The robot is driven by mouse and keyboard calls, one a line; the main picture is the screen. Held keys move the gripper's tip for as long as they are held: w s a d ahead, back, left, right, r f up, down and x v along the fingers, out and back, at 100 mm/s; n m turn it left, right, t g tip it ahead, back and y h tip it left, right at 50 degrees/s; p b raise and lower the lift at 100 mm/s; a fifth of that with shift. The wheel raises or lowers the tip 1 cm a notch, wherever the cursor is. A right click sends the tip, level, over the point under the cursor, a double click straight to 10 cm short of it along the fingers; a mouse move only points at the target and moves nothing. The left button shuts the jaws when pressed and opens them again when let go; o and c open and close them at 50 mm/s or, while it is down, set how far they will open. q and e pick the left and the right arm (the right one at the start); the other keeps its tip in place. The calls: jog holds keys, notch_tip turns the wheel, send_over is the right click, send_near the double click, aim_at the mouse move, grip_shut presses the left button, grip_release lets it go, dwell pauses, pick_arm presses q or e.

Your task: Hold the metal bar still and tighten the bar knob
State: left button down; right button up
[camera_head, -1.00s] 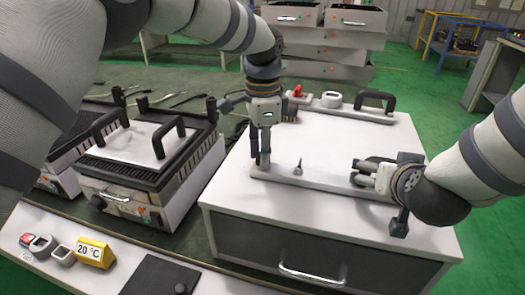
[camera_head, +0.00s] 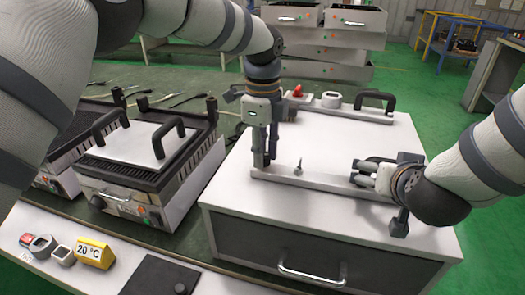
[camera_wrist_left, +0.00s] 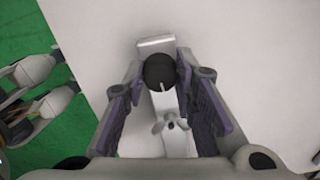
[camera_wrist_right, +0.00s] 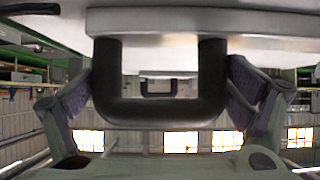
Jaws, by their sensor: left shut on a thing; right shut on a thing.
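The metal bar (camera_head: 320,184) lies across the top of the white box, with a small wing-shaped screw (camera_head: 299,168) standing on it. My left gripper (camera_head: 265,160) points down at the bar's left end. In the left wrist view the round black bar knob (camera_wrist_left: 160,70), with a white mark, sits between its fingers, and the gripper is shut on it. My right gripper (camera_head: 360,173) is at the bar's right part. In the right wrist view it is shut around a black U-shaped handle (camera_wrist_right: 160,110) fixed to a pale metal part.
The white box (camera_head: 330,145) carries another black handle (camera_head: 375,98) and a red switch (camera_head: 297,91) at its back. A grill (camera_head: 140,170) stands to the left. A yellow 20 °C sign (camera_head: 94,252) is at the front left. The box top between the grippers and the back is clear.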

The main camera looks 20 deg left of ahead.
pick_arm(q)
jog(key=shift+f, duration=0.1)
pick_arm(e)
jog(key=shift+s+f, duration=0.1)
jog(key=shift+f, duration=0.15)
pick_arm(q)
jog(key=c, duration=1.3)
grip_release()
notch_tip(320, 180, up, 12)
pick_arm(e)
jog(key=o, duration=1.6)
jog(key=shift+r, duration=0.1)
